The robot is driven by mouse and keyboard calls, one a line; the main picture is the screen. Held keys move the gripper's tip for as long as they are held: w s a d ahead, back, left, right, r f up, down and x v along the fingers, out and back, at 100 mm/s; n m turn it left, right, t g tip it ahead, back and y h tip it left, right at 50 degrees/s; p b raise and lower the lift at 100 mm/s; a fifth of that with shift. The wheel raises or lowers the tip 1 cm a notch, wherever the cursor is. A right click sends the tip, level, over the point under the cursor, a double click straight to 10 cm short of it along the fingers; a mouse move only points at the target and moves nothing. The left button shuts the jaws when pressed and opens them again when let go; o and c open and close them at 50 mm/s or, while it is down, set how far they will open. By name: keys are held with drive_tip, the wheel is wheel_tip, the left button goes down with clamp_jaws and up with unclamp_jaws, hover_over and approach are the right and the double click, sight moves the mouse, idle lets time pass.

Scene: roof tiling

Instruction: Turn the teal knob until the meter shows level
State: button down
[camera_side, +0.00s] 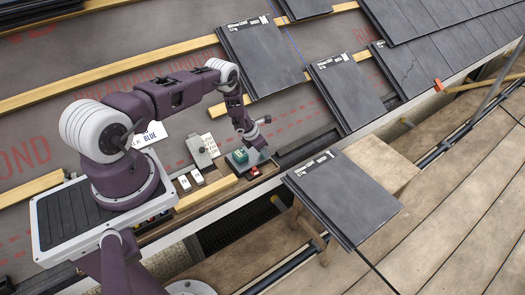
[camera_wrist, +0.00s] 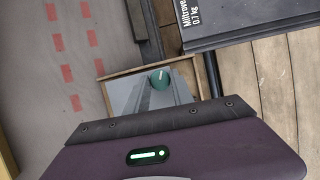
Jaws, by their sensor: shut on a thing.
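The teal knob (camera_wrist: 160,78) is a round cap with a pale line on its top, in the wrist view. It sits on a grey panel (camera_wrist: 122,93) with a light wooden edge. In the side view a teal block-like shape (camera_side: 240,157) shows on a dark panel beneath my arm's end. My gripper (camera_side: 254,147) is down at this panel and shut on the knob; its fingertips are small and hard to make out. I cannot pick out the meter or its reading with certainty.
A grey plate with a dark round part (camera_side: 203,147) lies left of the panel. Dark slates (camera_side: 343,197) lie to the right, on a wooden support. Wooden battens cross the roof.

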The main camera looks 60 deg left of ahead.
drive_tip(key=shift+w+d+n+y, duration=0.1)
drive_tip(key=shift+n+y, duration=0.35)
drive_tip(key=shift+n, duration=0.65)
drive_tip(key=shift+d+n+y, duration=0.1)
drive_tip(key=shift+n+y, duration=0.35)
drive_tip(key=shift+n, duration=0.65)
drive_tip(key=shift+a, duration=0.1)
drive_tip(key=c, duration=1.1)
unclamp_jaws()
drive_tip(key=shift+r, duration=0.1)
